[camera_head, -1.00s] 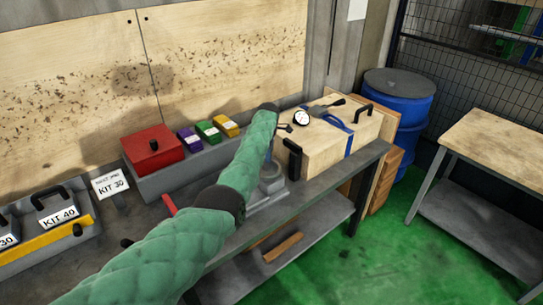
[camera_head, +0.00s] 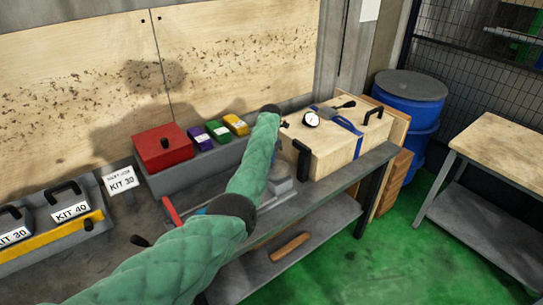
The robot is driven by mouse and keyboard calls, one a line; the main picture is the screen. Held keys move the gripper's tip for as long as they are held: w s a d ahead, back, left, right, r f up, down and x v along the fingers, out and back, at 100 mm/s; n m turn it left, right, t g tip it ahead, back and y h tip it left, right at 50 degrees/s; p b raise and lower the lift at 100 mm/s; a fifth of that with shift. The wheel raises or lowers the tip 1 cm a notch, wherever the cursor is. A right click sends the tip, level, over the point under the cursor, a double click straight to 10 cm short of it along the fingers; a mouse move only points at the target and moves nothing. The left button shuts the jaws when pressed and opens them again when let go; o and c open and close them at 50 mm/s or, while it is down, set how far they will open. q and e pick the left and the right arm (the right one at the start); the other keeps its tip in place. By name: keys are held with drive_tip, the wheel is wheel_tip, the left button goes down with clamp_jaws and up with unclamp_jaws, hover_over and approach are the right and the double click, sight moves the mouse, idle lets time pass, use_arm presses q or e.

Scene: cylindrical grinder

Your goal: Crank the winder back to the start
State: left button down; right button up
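My green-sleeved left arm (camera_head: 250,170) comes in from the lower left and reaches over the bench. Its gripper does not show; the sleeve and the dark joint at its upper end hide what lies beyond. A grey metal fixture (camera_head: 282,183) stands on the bench just right of the arm, partly covered by it. A red bar or handle (camera_head: 172,210) and a small black knob (camera_head: 140,240) show left of the arm. I cannot tell which part is the winder or its crank. My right gripper is out of view.
A red box (camera_head: 163,150) and purple, green and yellow boxes (camera_head: 236,124) stand on a grey ledge at the back. A wooden case (camera_head: 335,140) with a gauge takes the bench's right end. Kit trays (camera_head: 70,212) lie at left. A blue barrel (camera_head: 408,110) stands beyond.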

use_arm(q)
drive_tip(key=shift+r, duration=0.1)
drive_tip(key=c, duration=1.5)
unclamp_jaws()
drive_tip(key=shift+o, duration=1.3)
drive_tip(key=shift+r+b, duration=0.35)
drive_tip(key=shift+r, duration=0.05)
wheel_tip(320, 180, up, 2)
drive_tip(key=shift+r+b, duration=0.15)
drive_tip(key=shift+b, duration=0.4)
wheel_tip(320, 180, up, 3)
drive_tip(key=shift+w+r+b, duration=0.1)
drive_tip(key=shift+r+b, duration=0.05)
drive_tip(key=shift+b, duration=0.5)
drive_tip(key=shift+r, duration=0.65)
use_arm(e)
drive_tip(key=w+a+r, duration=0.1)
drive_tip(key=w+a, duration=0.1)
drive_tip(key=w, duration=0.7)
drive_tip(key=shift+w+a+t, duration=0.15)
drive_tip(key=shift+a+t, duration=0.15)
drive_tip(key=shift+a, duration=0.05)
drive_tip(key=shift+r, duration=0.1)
